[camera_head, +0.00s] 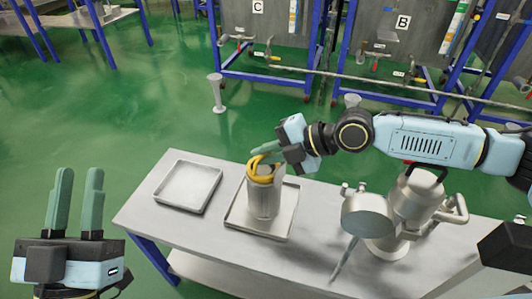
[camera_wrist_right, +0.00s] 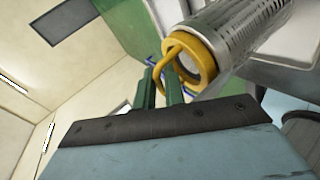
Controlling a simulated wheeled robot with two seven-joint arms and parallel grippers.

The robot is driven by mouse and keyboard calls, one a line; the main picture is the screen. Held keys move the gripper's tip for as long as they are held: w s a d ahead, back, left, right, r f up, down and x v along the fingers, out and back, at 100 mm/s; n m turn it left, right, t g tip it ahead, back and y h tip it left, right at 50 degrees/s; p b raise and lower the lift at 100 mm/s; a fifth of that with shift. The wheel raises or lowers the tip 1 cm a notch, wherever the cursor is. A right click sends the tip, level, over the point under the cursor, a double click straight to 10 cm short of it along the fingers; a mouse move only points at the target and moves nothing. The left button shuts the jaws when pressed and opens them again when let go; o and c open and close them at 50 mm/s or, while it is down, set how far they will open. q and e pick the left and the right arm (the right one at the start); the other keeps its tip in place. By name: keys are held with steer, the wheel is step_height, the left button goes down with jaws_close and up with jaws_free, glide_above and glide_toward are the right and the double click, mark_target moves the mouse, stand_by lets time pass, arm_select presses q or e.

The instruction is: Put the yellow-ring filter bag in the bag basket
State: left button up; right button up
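The yellow ring of the filter bag (camera_head: 264,176) sits at the top of an upright grey cylinder (camera_head: 264,201). The right wrist view shows the yellow ring (camera_wrist_right: 203,62) at the mouth of this perforated metal cylinder, with a yellow loop handle. The cylinder looks like the bag basket; the bag's body is hidden. My right gripper (camera_head: 264,153) is at the ring, its green fingers (camera_wrist_right: 160,88) close together with the yellow loop between them. My left gripper (camera_head: 76,200) is open and empty at the lower left, away from the table.
The cylinder stands on a square tray (camera_head: 276,232) on the grey table (camera_head: 225,238). An empty tray (camera_head: 188,186) lies to its left. A metal housing with a lid (camera_head: 368,214) stands to the right. Blue-framed racks (camera_head: 300,85) stand behind on the green floor.

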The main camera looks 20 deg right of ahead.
steer(key=shift+r, duration=0.1)
